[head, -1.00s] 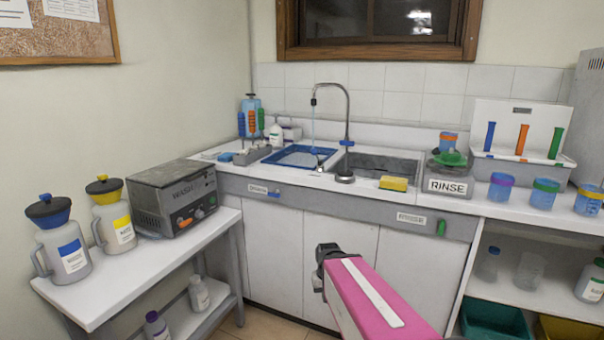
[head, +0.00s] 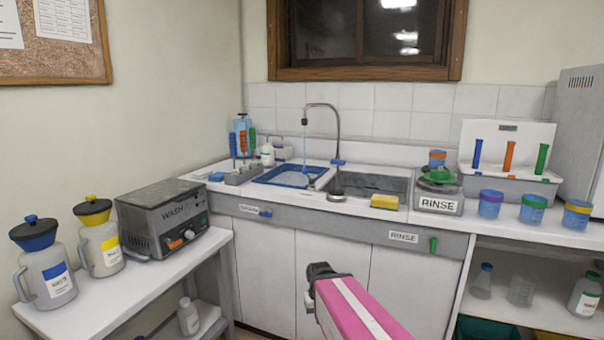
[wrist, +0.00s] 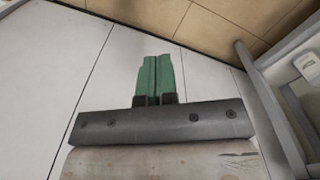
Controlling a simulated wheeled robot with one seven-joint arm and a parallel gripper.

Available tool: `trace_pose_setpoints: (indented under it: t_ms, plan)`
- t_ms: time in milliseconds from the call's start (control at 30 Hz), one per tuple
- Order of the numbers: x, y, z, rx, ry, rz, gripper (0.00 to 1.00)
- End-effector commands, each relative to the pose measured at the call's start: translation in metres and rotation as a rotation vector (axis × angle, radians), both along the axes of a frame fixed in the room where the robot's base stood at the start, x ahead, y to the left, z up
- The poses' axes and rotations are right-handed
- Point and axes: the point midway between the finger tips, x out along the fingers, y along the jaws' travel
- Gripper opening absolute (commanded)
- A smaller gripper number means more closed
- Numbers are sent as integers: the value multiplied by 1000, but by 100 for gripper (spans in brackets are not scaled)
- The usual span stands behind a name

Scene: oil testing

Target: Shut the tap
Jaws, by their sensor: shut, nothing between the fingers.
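The tap (head: 338,130) is a tall curved metal spout behind the front edge of the sink counter. A blue lever (head: 338,162) sits low on its post. A thin bluish stream (head: 304,138) runs from the spout toward the blue tray (head: 262,181). My gripper (head: 318,272) is low in front of the cabinet doors, well below and apart from the tap. In the wrist view its green fingers (wrist: 155,80) are shut together with nothing between them, over white cabinet fronts. The fingertips are hard to see in the head view.
The counter front carries a blue handle (head: 265,213) and a green handle (head: 433,245). A yellow sponge (head: 385,201) lies by the dark sink basin (head: 372,184). Open shelves are at right.

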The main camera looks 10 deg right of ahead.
Motion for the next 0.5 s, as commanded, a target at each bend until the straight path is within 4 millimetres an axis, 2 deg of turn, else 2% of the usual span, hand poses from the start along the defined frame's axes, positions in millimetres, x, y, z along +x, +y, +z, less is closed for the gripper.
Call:
trace_pose_setpoints:
  t_ms: [133,267,500]
  plan:
    - [20,-2,11,-111,-13,58,0]
    - [48,-3,34,-281,-39,137,0]
    - [103,5,97,-622,-114,257,0]
